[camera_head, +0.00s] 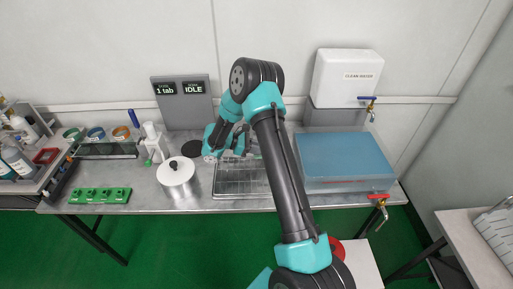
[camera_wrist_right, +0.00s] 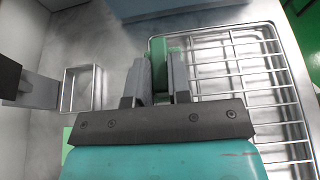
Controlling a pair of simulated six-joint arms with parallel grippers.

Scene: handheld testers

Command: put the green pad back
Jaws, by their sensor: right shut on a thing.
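The green pad (camera_wrist_right: 159,62) is between the two fingers of my right gripper (camera_wrist_right: 159,80) in the right wrist view. The gripper is shut on it, and the fingers hide part of it. The pad is over the edge of the wire rack (camera_wrist_right: 235,80); I cannot tell whether it touches the rack. In the head view my right gripper (camera_head: 242,143) is above the back of the wire rack (camera_head: 238,188), partly hidden by my arm. The pad is not clear there. My left gripper is not in view.
A lidded metal pot (camera_head: 180,185) stands left of the rack, and a blue-topped box (camera_head: 343,158) stands right of it. A white water tank (camera_head: 346,80) is behind. A green block with holes (camera_head: 100,196) and a white-and-green tester (camera_head: 155,147) are farther left.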

